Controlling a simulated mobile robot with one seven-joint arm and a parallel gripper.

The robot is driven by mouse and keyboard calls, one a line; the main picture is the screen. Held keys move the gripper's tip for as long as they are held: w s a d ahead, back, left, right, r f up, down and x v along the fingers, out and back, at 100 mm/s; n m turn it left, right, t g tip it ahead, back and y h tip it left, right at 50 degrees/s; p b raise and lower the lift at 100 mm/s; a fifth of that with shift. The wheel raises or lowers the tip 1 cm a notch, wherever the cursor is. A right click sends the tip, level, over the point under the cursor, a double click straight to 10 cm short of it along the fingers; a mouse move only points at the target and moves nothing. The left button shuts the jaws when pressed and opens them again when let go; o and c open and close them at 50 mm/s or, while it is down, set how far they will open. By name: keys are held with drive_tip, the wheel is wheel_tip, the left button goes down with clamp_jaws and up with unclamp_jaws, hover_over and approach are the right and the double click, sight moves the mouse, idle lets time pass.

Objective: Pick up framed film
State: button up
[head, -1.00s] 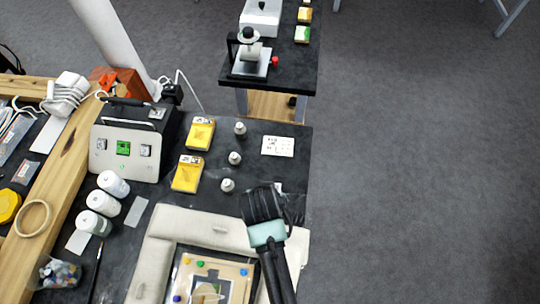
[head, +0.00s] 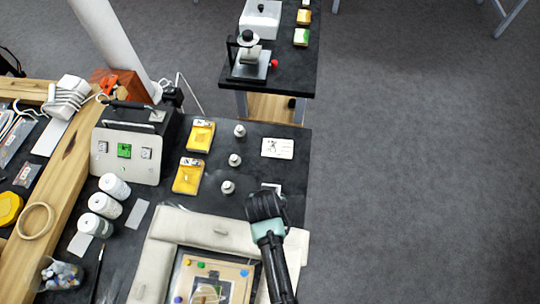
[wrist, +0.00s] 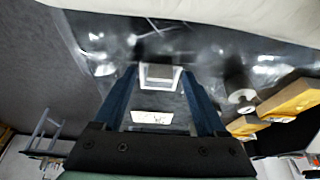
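A small white-framed square with a grey centre, which looks like the framed film (wrist: 160,84), lies on the black table in the wrist view. In the head view only its far edge (head: 271,186) shows, with my arm hiding the rest. My gripper (wrist: 159,72) is open, with its two blue fingers apart on either side of the frame in the wrist view. I cannot tell how high the fingertips are above the table. In the head view my gripper (head: 265,205) is a dark shape whose fingers are hard to make out.
A flat white card (head: 278,148) lies farther back. Several small grey-white bottles (head: 235,159) and two yellow boxes (head: 188,175) stand to the left. A padded cream frame (head: 220,230) is at the front. A control box (head: 126,150) is at the left.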

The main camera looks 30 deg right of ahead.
clamp_jaws()
drive_tip(key=shift+r, duration=0.1)
